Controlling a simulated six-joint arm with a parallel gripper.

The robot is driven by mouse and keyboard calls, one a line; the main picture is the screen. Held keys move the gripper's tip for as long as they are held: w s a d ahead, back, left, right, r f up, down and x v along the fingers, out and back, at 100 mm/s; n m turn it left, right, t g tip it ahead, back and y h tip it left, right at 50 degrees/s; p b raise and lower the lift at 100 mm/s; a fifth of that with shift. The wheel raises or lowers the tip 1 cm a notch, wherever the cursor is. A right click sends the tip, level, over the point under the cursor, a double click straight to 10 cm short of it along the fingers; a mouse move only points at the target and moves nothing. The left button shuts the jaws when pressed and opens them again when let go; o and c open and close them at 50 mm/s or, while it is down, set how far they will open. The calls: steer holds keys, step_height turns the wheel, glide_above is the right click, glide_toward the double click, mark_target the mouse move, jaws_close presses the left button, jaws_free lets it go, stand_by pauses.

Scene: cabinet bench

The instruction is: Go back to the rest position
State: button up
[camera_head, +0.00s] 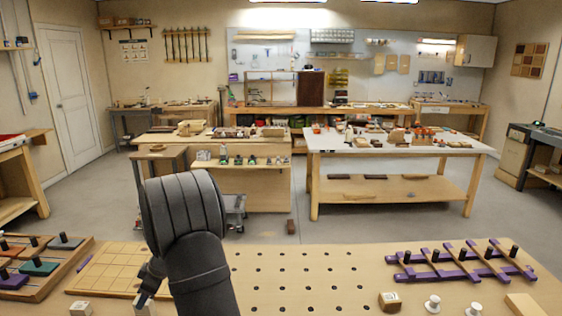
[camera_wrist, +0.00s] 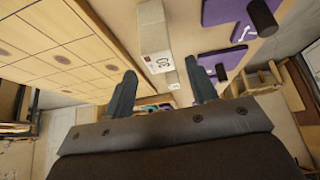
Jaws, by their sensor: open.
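My gripper (camera_head: 150,285) is low at the left front of the bench in the head view, partly hidden by my dark arm. In the wrist view its two fingers (camera_wrist: 163,82) are apart with nothing clamped between them. A pale block with dark marks (camera_wrist: 157,48) shows beyond the gap between the fingertips, and I cannot tell the distance. A small pale block (camera_head: 145,305) also shows just below the gripper in the head view.
A wooden grid board (camera_head: 110,272) and a tray with coloured knobbed plates (camera_head: 40,262) lie at left. A pegboard of holes (camera_head: 300,278) fills the middle. Space above the bench is open.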

steer(key=x, duration=0.3)
steer(key=shift+f, duration=0.15)
step_height(320, 180, up, 4)
steer(key=shift+r, duration=0.15)
steer(key=w+d+r, duration=0.2)
steer(key=d+r, duration=0.5)
steer(key=d, duration=0.4)
steer(key=w+a+f+t, duration=0.1)
steer(key=w+a, duration=0.1)
steer(key=a, duration=0.8)
steer(key=w+a+f, duration=0.1)
steer(key=w+a, duration=0.2)
steer(key=a, duration=0.7)
steer(key=s+a+f, duration=0.2)
steer(key=a, duration=0.7)
steer(key=s+a+f, duration=0.2)
steer(key=a+f, duration=0.1)
steer(key=a, duration=0.7)
steer(key=shift+s+f+m+t, duration=0.2)
steer(key=shift+s+m+t, duration=0.1)
